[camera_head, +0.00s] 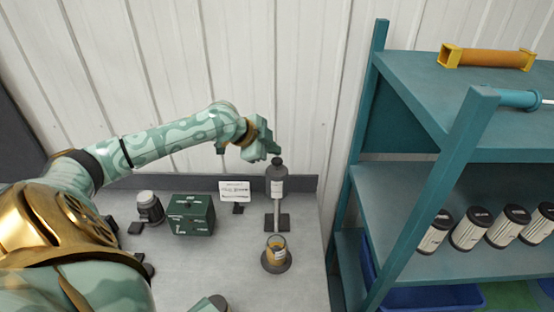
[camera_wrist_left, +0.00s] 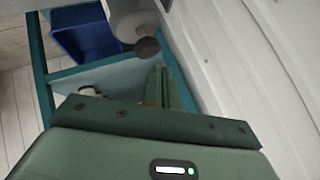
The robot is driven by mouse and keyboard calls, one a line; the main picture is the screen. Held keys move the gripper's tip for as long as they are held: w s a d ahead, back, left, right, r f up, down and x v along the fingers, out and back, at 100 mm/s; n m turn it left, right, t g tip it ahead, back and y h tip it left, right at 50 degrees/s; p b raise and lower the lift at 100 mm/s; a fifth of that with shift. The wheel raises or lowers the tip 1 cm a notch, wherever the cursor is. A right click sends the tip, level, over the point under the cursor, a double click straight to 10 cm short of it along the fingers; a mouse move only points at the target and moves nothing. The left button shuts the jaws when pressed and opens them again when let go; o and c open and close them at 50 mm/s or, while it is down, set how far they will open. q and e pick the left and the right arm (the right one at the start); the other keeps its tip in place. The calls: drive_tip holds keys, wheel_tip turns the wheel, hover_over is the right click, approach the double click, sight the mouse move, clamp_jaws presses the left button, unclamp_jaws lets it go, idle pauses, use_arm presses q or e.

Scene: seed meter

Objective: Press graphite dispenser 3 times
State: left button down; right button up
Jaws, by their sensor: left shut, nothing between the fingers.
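The graphite dispenser (camera_head: 276,183) is a grey bottle with a dark round top, held on a post with a dark base on the grey bench. A cup with yellowish content (camera_head: 276,249) stands on a dark round base in front of it. My left gripper (camera_head: 275,150) is shut and empty, its tips close to the dispenser's dark top; I cannot tell whether they touch. In the left wrist view the shut fingers (camera_wrist_left: 160,84) point at the grey dispenser (camera_wrist_left: 133,22) and its dark round top (camera_wrist_left: 147,48).
A dark green box (camera_head: 191,215), a dark jar with a pale lid (camera_head: 149,207) and a small white card (camera_head: 234,191) stand on the bench (camera_head: 255,293). A teal shelf (camera_head: 405,190) with several striped canisters rises on the right. The white wall is close behind.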

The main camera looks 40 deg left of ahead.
sight(273, 161)
idle(0.8)
use_arm(q)
drive_tip(key=shift+f, duration=0.3)
drive_tip(key=shift+f, duration=1.1)
idle(0.9)
drive_tip(key=shift+r+p, duration=1.4)
drive_tip(key=shift+p, duration=0.1)
wheel_tip(273, 161, up, 5)
drive_tip(key=p, duration=0.6)
drive_tip(key=shift+r, duration=0.1)
